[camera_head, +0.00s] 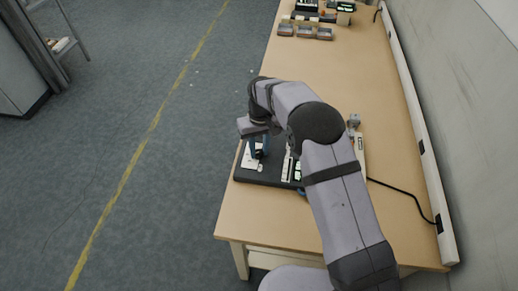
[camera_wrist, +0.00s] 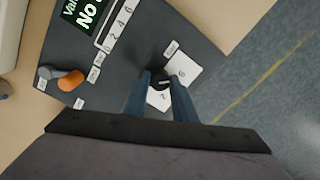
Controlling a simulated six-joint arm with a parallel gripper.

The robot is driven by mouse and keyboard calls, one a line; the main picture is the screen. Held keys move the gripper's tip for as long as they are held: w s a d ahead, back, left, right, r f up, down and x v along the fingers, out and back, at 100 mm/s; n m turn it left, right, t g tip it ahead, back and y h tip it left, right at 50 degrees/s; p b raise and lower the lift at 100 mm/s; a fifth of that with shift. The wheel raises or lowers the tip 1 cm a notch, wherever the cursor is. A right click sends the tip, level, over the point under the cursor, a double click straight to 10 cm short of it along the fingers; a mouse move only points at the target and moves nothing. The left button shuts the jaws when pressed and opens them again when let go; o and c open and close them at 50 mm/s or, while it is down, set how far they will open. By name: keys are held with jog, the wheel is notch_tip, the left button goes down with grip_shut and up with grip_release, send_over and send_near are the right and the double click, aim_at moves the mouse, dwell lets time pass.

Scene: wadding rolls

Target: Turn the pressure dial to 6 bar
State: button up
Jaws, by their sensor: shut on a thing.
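The pressure dial is a small black knob (camera_wrist: 162,80) on a white scale plate (camera_wrist: 186,71) with printed digits, in the middle of the wrist view. My gripper (camera_wrist: 161,77) has its two blue fingers on either side of the knob and is shut on it. In the head view my gripper (camera_head: 259,150) points down at the left part of the dark panel (camera_head: 272,176). The fingers and knob cover part of the scale, so I cannot tell which value the dial points to.
The panel also carries a green display (camera_wrist: 88,12), a white numbered strip (camera_wrist: 113,32) and an orange-tipped grey lever (camera_wrist: 72,79). My arm hides much of the panel in the head view. Several small bins (camera_head: 305,31) stand at the table's far end; the tabletop (camera_head: 330,70) between is clear.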

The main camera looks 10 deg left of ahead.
aim_at(260, 152)
jog(key=shift+r, duration=0.1)
jog(key=o, duration=1)
jog(key=shift+o, duration=0.2)
jog(key=shift+d+r+b, duration=0.1)
jog(key=shift+r+b, duration=0.95)
jog(key=shift+r, duration=2.6)
